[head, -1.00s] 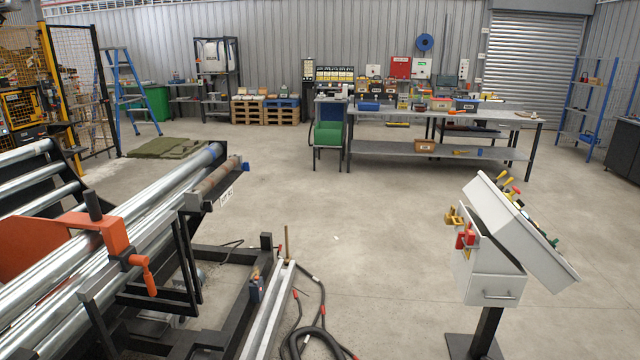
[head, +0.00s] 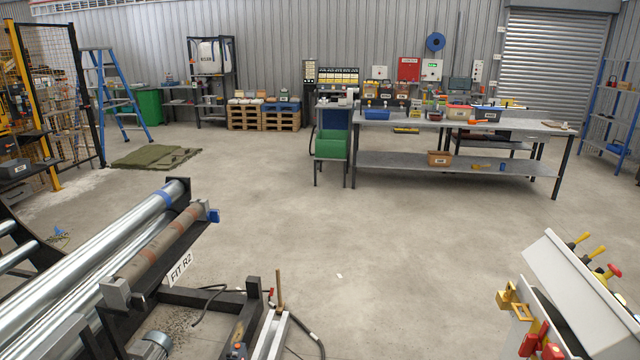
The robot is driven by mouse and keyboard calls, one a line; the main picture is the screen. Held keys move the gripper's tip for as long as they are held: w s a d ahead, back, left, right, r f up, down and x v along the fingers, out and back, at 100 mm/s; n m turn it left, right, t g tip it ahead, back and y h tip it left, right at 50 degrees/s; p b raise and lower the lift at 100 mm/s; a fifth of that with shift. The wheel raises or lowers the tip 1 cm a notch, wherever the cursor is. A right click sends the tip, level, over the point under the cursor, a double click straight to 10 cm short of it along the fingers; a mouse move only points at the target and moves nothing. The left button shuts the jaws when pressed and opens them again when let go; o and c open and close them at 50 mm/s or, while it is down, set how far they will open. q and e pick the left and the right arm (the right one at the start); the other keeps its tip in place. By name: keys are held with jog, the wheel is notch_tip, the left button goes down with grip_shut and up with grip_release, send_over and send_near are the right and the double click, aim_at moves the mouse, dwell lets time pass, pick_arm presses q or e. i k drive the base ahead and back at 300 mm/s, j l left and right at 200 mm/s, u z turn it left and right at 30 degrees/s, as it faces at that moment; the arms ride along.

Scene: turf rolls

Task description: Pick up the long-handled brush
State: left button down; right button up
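I cannot make out a long-handled brush for certain in the head view. A thin brown upright stick (head: 279,289) stands at the end of a pale rail at the bottom centre; I cannot tell what it belongs to. Small items too small to identify lie on the long workbench (head: 540,127) at the back. Neither of my grippers is in view.
A roller machine (head: 170,245) fills the lower left. A control console (head: 585,290) with levers stands at the lower right. A green-fronted stand (head: 332,146) is left of the workbench. A blue ladder (head: 125,95) and green turf (head: 155,157) are back left. Middle floor is clear.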

aim_at(281, 306)
jog(key=i, duration=0.85)
jog(key=i+l+u, duration=0.15)
jog(key=i, duration=0.7)
